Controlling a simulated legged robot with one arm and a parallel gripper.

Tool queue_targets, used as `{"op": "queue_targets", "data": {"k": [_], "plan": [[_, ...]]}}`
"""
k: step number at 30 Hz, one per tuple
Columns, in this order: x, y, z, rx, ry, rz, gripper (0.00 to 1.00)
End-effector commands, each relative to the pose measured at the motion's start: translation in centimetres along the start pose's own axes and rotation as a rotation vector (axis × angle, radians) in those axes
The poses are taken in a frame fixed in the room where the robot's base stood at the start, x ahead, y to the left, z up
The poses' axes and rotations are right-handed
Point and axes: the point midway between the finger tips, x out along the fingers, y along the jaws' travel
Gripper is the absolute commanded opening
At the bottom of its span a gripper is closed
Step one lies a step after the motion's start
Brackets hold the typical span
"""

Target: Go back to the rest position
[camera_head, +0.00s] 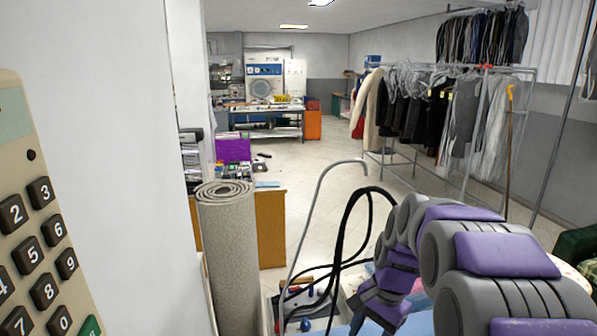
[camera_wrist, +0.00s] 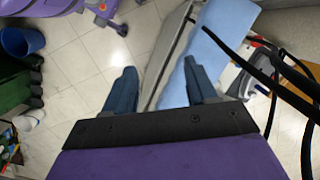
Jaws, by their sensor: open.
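My gripper (camera_wrist: 160,70) shows in the wrist view, with its two dark blue-grey fingers spread apart and nothing between them. It points down over the tiled floor (camera_wrist: 85,60), beside a long light-blue padded surface (camera_wrist: 222,35) with a grey side. The right finger overlaps that surface in the picture; I cannot tell whether they touch. In the head view my purple and grey arm is bent at the lower right, and the gripper itself is hidden from that view.
A black hose (camera_head: 340,240) loops close beside my arm; black cables (camera_wrist: 285,90) also cross the wrist view. A rolled carpet (camera_head: 226,250) stands left, near a keypad (camera_head: 40,240). Clothes racks (camera_head: 470,70) stand at the right. Open floor (camera_head: 325,165) lies in the middle.

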Motion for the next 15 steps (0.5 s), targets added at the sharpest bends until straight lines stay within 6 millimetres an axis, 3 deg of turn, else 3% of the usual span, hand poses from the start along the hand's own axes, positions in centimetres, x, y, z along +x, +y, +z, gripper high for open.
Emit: {"op": "queue_targets", "data": {"k": [3, 15], "plan": [[0.1, 2.5, 3.3, -0.104, 0.011, 0.028, 0.57], [2.6, 12.1, 13.2, -0.464, 0.021, 0.133, 0.57]]}}
